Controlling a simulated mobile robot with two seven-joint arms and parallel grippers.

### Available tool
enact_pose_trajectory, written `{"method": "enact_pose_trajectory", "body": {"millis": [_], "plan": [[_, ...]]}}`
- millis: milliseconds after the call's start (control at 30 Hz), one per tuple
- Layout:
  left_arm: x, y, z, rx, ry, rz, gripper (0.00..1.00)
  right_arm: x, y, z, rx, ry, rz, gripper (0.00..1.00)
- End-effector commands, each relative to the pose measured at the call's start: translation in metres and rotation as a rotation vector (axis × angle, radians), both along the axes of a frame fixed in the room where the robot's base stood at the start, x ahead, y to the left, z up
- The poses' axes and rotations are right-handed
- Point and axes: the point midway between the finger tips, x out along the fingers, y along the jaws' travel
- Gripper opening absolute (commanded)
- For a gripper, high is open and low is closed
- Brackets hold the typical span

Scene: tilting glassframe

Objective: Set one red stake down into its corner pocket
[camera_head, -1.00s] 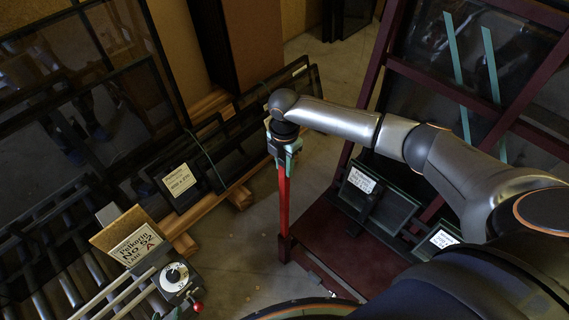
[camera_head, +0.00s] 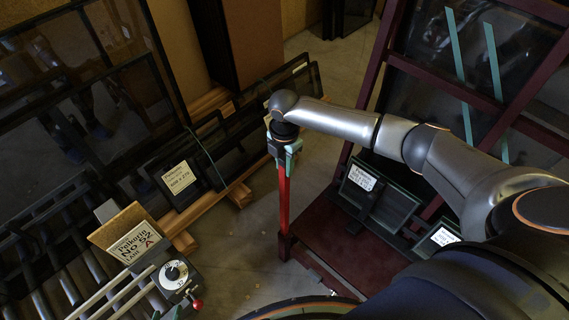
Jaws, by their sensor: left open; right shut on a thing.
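A red stake (camera_head: 284,200) stands about upright in the middle of the view. My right gripper (camera_head: 284,158) is shut on its top end, with the arm coming in from the right. The stake's lower end meets a dark red corner pocket (camera_head: 285,248) at the near left corner of the dark red frame's base (camera_head: 335,240). I cannot tell how deep the end sits in the pocket. My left gripper is not in view.
Glass panes lean on the dark red rack (camera_head: 372,75) at the right, with small labelled frames (camera_head: 385,205) at its foot. At the left are a roller conveyor (camera_head: 60,255), a sign (camera_head: 133,243) and a dial box (camera_head: 175,275). Bare floor (camera_head: 240,270) lies between.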

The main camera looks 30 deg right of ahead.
Motion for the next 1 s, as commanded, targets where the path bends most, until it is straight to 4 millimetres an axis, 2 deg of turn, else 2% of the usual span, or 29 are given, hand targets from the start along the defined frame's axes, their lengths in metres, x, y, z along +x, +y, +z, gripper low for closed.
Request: {"method": "enact_pose_trajectory", "body": {"millis": [1000], "plan": [[0.0,0.0,-0.009,0.0,0.0,0.0,0.5,0.001,0.0,-0.015,0.001,-0.002,0.0,0.0]]}}
